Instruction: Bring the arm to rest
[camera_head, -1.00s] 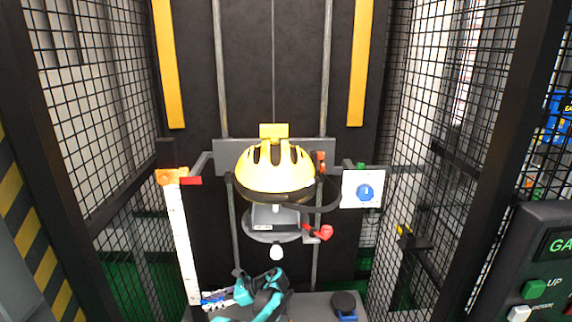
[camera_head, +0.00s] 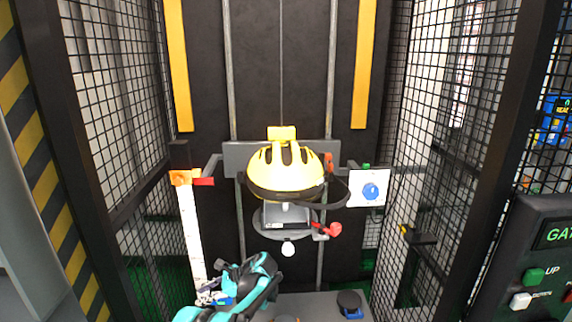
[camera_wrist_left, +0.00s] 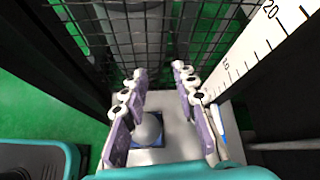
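My left arm, teal and black, comes in low in the head view. Its gripper (camera_head: 208,294) is left of centre, near the foot of the white ruler post (camera_head: 190,235). In the left wrist view the two pale purple fingers (camera_wrist_left: 160,98) are spread apart. A grey ball (camera_wrist_left: 149,130) on a blue base shows beyond and between them, with a clear gap on the right side. The fingers hold nothing that I can see. My right gripper is in neither view.
A yellow helmet (camera_head: 286,172) hangs on a carriage between rails in the tower. A black disc on a blue base (camera_head: 349,303) sits on the grey platform (camera_head: 312,304). Mesh walls (camera_head: 120,110) stand on both sides. A control panel (camera_head: 538,262) is at right.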

